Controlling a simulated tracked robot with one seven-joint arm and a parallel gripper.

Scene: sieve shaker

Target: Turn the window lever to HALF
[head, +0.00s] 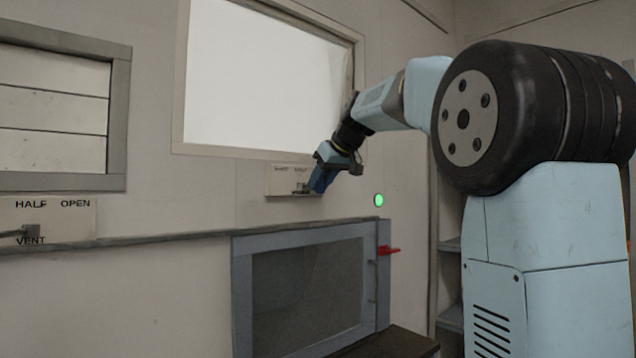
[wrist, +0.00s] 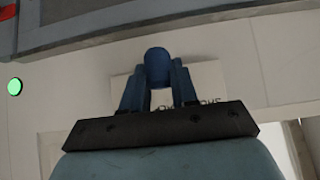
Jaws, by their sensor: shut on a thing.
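The window lever's pale plate (head: 280,180) is on the wall just below the bright window (head: 265,80). Its small lettering is too blurred to read in the head view. My gripper (head: 320,180) is at the right part of this plate and hides much of the lever. In the wrist view, my gripper's fingers (wrist: 157,82) are on either side of a blue rounded handle (wrist: 157,60) and shut on it. The plate (wrist: 208,78) shows behind it, with upside-down lettering partly hidden by my gripper. I cannot read which mark the lever points at.
A grey cabinet (head: 240,300) with a red handle (head: 390,251) stands below my gripper. A green light (head: 379,200) is on the wall.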

